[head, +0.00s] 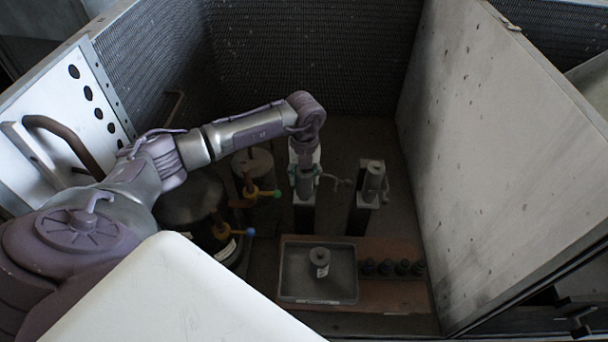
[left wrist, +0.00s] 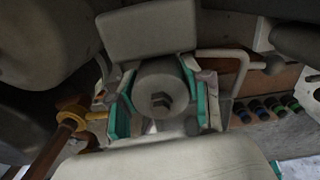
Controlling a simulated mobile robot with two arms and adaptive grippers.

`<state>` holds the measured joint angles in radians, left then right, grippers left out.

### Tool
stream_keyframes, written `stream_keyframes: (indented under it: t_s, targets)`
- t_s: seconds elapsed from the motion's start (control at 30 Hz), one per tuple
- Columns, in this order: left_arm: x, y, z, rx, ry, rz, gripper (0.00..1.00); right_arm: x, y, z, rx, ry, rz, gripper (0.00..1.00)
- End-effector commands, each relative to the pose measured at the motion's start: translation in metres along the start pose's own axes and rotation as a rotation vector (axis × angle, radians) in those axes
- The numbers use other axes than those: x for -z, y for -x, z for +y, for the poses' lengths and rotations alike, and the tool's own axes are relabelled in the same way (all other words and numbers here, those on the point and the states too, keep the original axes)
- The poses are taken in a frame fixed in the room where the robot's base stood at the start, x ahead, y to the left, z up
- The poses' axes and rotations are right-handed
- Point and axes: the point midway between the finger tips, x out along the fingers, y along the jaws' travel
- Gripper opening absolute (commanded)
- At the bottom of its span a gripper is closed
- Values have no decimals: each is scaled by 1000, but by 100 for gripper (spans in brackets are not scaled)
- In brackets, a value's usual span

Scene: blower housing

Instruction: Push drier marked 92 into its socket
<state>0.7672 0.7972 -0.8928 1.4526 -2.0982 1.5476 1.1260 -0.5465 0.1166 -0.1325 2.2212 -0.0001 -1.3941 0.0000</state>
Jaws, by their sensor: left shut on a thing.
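My left gripper (head: 305,182) points down over the left of two upright stands in the head view. Its teal fingers are shut on a grey cylindrical drier (left wrist: 162,88), which shows end-on with a hex nut in the left wrist view. The drier is upright above or in the left stand (head: 304,217); its lower end is hidden, so I cannot tell how deep it sits. No number is readable on it. A similar grey cylinder (head: 374,178) stands on the right stand (head: 361,218). My right gripper is not in view.
A grey tray (head: 288,292) holds another grey cylinder with a label (head: 320,258). Several dark caps (head: 385,267) are lined up beside it on a brown board (head: 385,298). Valves with a green knob (head: 277,194) and a blue knob (head: 250,232) are left of the stands. A pale panel (head: 490,150) closes the right side.

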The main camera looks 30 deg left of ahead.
Motion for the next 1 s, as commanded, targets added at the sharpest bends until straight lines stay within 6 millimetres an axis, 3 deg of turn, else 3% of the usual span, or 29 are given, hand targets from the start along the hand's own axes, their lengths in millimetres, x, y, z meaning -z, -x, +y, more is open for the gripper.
stream_keyframes:
  t_s: [1.0]
  targets:
    - [-3,-2,1,2,5,-7,0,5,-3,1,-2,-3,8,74]
